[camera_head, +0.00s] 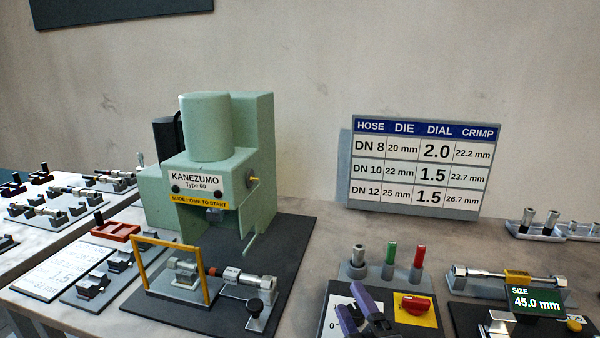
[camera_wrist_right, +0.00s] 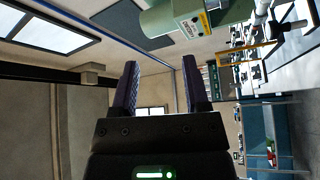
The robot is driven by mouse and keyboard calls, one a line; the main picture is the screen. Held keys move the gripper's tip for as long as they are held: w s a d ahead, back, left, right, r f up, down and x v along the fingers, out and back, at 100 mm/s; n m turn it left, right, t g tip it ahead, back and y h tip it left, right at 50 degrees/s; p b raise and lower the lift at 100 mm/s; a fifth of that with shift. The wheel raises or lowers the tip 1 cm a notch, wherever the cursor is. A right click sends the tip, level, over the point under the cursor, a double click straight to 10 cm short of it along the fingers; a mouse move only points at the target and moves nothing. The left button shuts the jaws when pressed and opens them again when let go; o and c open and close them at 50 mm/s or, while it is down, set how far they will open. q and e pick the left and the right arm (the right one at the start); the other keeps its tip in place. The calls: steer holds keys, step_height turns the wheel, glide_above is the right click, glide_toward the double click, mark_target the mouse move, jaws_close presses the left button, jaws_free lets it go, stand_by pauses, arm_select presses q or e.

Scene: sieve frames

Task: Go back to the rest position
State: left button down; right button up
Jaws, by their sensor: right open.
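My right gripper (camera_head: 357,306) shows at the bottom of the head view, right of centre, with purple fingers in front of the control panel. In the right wrist view the gripper (camera_wrist_right: 160,66) has its two fingers apart with nothing between them. That view is turned on its side and looks out at the room. My left gripper is in neither view.
A green press (camera_head: 215,135) stands on a dark base plate, with a yellow frame (camera_head: 143,262) and a hose fitting before it. The panel's red knob (camera_head: 416,304) is close to my right gripper. A size chart (camera_head: 417,167) stands behind. A gauge reads 45.0 mm (camera_head: 537,300).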

steer(key=s+d+f+m+g+h, duration=0.3)
steer(key=s+d+f+m+g, duration=0.15)
steer(key=f+m, duration=0.2)
steer(key=s+d+f+m+g+h, duration=0.35)
steer(key=s+f+m, duration=0.2)
steer(key=f, duration=0.25)
steer(key=s+f+m+g, duration=0.2)
steer(key=s+f+g, duration=0.15)
steer(key=s, duration=0.25)
steer(key=s+f+m+g, duration=0.2)
steer(key=s+g, duration=0.3)
steer(key=s, duration=0.2)
step_height(320, 180, down, 18)
steer(key=s, duration=0.2)
steer(key=s+d+f+g+b, duration=0.1)
steer(key=s+d+f+g, duration=0.1)
steer(key=s+f, duration=0.9)
steer(key=shift+s+d+n, duration=0.25)
steer(key=shift+s+n, duration=0.05)
steer(key=shift+s, duration=0.9)
steer(key=shift+f+y, duration=0.1)
steer(key=shift+y, duration=0.15)
